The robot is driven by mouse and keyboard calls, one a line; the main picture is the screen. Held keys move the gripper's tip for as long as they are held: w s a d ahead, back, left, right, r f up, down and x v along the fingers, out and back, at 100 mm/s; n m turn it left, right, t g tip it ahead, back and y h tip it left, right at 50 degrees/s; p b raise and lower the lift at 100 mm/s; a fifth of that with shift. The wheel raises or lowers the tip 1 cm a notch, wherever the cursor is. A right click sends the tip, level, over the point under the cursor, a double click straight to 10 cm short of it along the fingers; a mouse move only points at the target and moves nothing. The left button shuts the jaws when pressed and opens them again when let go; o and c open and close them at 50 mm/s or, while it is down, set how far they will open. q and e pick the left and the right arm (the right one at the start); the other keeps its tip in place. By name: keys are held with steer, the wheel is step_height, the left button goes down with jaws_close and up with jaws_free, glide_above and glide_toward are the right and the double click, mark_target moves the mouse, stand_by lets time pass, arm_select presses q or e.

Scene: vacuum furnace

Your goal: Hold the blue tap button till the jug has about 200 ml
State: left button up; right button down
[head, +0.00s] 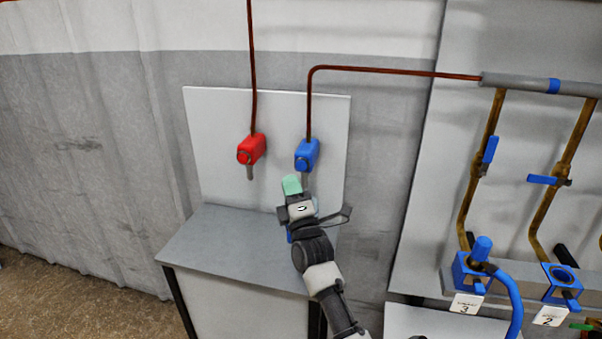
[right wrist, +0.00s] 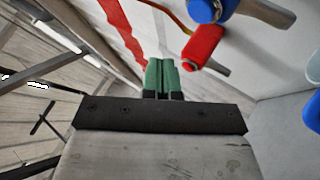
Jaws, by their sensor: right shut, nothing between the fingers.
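The blue tap (head: 307,155) is on the white back panel, with its round blue button (head: 300,164) facing me and a grey spout below. In the right wrist view the blue tap (right wrist: 205,8) is cut by the top edge. My right gripper (head: 291,185) is shut and empty, its green fingertips (right wrist: 162,75) just below and left of the button in the head view, seemingly apart from it. No jug shows clearly. A small blue patch (head: 289,236) shows behind my wrist, and blue shapes (right wrist: 313,112) at the right wrist view's edge; I cannot tell whether they are the jug.
A red tap (head: 251,149) is left of the blue one; it also shows in the right wrist view (right wrist: 203,45). The grey bench (head: 225,240) is bare on its left. Brown pipes with blue valves (head: 489,150) and blue fittings (head: 470,270) stand at right.

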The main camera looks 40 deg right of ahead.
mark_target(301, 166)
steer(key=shift+w+d+b, duration=0.65)
steer(key=shift+w+d, duration=0.7)
steer(key=shift+d, duration=0.25)
steer(key=shift+w+d, duration=0.1)
stand_by(0.9)
steer(key=shift+w+d, duration=0.2)
steer(key=shift+w+d+b, duration=0.25)
steer(key=shift+d+b, duration=0.1)
stand_by(4.8)
